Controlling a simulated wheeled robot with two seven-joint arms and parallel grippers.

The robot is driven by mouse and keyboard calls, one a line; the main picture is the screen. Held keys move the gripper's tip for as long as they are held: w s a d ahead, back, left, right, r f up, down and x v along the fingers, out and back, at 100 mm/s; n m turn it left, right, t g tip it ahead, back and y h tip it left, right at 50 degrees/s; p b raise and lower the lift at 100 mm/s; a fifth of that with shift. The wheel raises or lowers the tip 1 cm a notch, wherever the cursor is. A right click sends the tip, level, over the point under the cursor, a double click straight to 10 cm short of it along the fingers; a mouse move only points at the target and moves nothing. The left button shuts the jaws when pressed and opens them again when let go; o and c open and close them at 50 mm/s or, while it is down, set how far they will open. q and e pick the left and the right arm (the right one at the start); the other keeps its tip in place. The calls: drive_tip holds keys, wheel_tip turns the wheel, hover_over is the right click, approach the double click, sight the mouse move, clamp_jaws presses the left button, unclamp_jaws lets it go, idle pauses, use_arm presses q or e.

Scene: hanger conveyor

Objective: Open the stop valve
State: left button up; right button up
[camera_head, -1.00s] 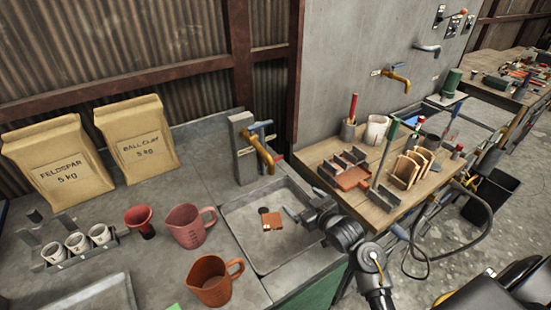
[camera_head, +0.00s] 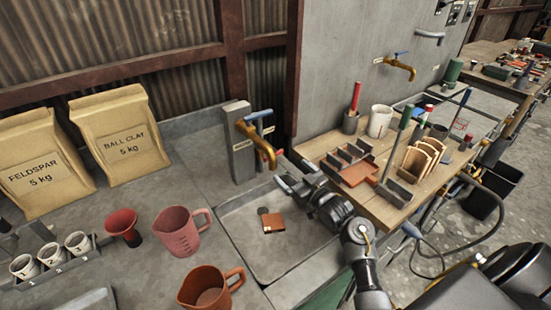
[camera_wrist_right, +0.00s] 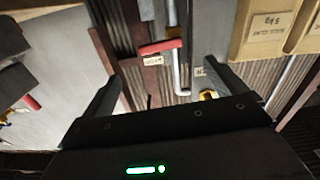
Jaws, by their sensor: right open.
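A red part (camera_head: 279,153) shows low behind the tap. In the right wrist view a red handle (camera_wrist_right: 160,47) with a label shows ahead between my fingers, and part of the brass tap (camera_wrist_right: 207,95) shows near one finger. I cannot tell which handle is the stop valve. My right gripper (camera_head: 290,172) is open and empty over the sink's back right edge. My left gripper is out of view.
The sink basin (camera_head: 248,240) holds a small brown piece. A pink jug (camera_head: 178,236) and an orange jug (camera_head: 208,292) stand to its left. A wooden bench (camera_head: 400,205) with tools and a tray stands close on the right. A wall tap (camera_head: 400,66) is behind it.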

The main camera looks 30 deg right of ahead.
drive_tip(key=w+a+p, duration=0.1)
drive_tip(key=w, duration=0.9)
drive_tip(key=shift+a, duration=0.25)
drive_tip(key=shift+c, duration=0.3)
